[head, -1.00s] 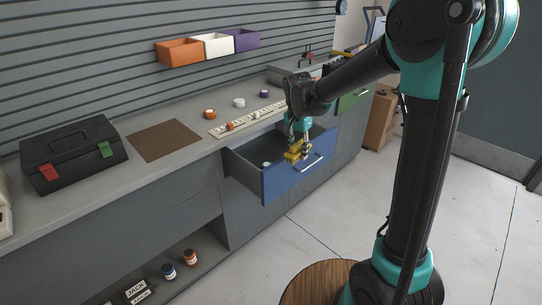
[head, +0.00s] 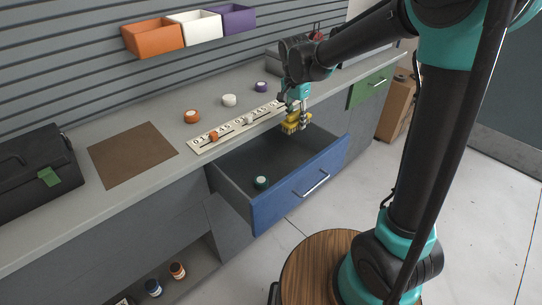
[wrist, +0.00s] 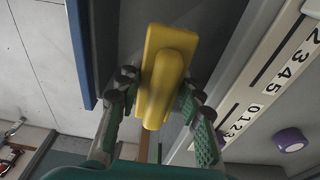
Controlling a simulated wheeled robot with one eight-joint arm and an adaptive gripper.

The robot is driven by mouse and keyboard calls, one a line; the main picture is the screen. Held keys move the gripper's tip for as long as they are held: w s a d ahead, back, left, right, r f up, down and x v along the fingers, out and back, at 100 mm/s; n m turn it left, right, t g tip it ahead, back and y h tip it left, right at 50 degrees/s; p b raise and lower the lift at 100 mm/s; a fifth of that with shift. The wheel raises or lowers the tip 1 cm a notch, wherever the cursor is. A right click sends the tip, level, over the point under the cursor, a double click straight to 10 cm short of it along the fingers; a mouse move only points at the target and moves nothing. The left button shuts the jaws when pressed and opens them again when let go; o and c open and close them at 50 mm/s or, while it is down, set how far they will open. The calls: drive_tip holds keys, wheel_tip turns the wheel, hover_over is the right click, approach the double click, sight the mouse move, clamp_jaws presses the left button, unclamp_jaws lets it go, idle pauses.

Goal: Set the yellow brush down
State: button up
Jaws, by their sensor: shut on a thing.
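My gripper (head: 304,116) is shut on the yellow brush (head: 291,127) and holds it up near the counter's front edge, above the far back part of the open blue drawer (head: 302,187). In the wrist view the brush (wrist: 170,50) sits between the two fingers of my gripper (wrist: 160,92), its yellow body facing the camera. Its bristles are hard to make out. In the wrist view the drawer's blue front edge (wrist: 82,50) is at the left and the counter's numbered strip (wrist: 270,75) at the right.
A small green-and-white roll (head: 261,182) lies in the drawer; the rest of its floor looks clear. Orange (head: 192,116), white (head: 229,100) and purple (head: 261,87) rolls stand on the counter behind the numbered strip. A brown mat (head: 132,155) lies bare, beside a black toolbox (head: 35,172).

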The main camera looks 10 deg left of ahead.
hover_over(294, 165)
drive_tip(key=f, duration=1.5)
drive_tip(key=shift+s+a+f, duration=0.1)
drive_tip(key=shift+s+a, duration=0.15)
drive_tip(key=shift+f, duration=2.4)
drive_tip(key=shift+f, duration=0.15)
drive_tip(key=o, duration=1.2)
wheel_tip(294, 165, up, 12)
drive_tip(key=s, duration=0.1)
drive_tip(key=shift+s+a, duration=0.15)
drive_tip(key=shift+a, duration=0.25)
